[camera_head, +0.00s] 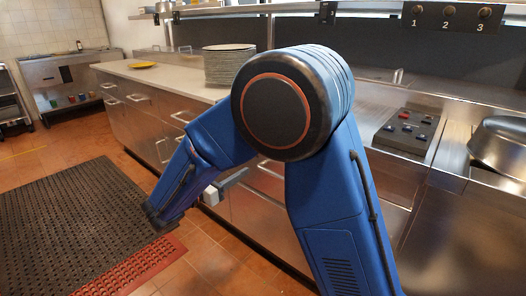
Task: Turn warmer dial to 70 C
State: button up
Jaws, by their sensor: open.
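Three round knobs sit on a dark panel (465,18) at the upper right, marked 1 (418,10), 2 (449,11) and 3 (485,12). No temperature marks can be read, and I cannot tell whether one is the warmer dial. My blue arm fills the middle, bent at a large round joint, its forearm reaching down to the left. My gripper (228,184) seems to show as a pale block and grey bar beside the forearm, low in front of the drawers and well away from the knobs. It is open; its fingertips are not clear and nothing shows in it.
A dark control box (408,131) with red and blue buttons sits on the steel counter at right. A metal pan (500,142) stands beside it. Stacked plates (229,66) and a yellow plate (141,65) are on the left counter. A black mat (70,215) lies on the open floor.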

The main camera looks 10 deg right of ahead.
jog(key=x, duration=1.6)
jog(key=shift+w+d, duration=0.15)
jog(key=shift+d, duration=0.25)
jog(key=shift+f, duration=0.1)
jog(key=c, duration=1)
